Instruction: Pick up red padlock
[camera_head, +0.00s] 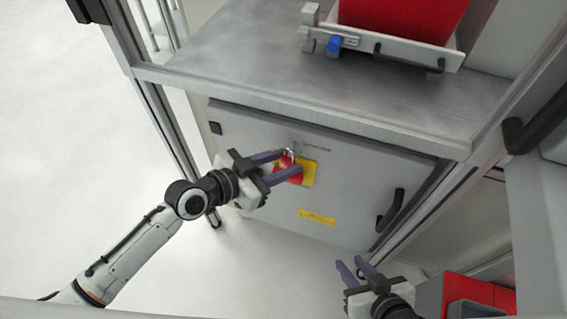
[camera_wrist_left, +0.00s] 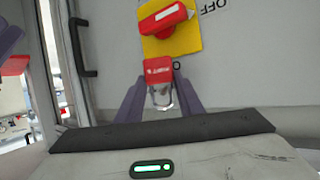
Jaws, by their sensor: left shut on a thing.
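The red padlock (camera_head: 286,162) is between the fingertips of my left gripper (camera_head: 291,161), in front of the grey cabinet door. In the left wrist view the padlock (camera_wrist_left: 158,67) has its red body towards the door and its metal shackle towards the wrist. My left gripper (camera_wrist_left: 160,85) is shut on it. Behind it is a red switch handle (camera_wrist_left: 168,17) on a yellow plate (camera_wrist_left: 182,42); I cannot tell whether the padlock touches the plate. My right gripper (camera_head: 349,262) is open and empty, low in front of the cabinet.
The cabinet (camera_head: 345,205) has a black handle (camera_head: 390,210) and a yellow label (camera_head: 317,217). A metal shelf (camera_head: 300,85) juts out above it, carrying a tray with a red panel (camera_head: 405,15). Red bins (camera_head: 475,292) stand at lower right. The floor at left is clear.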

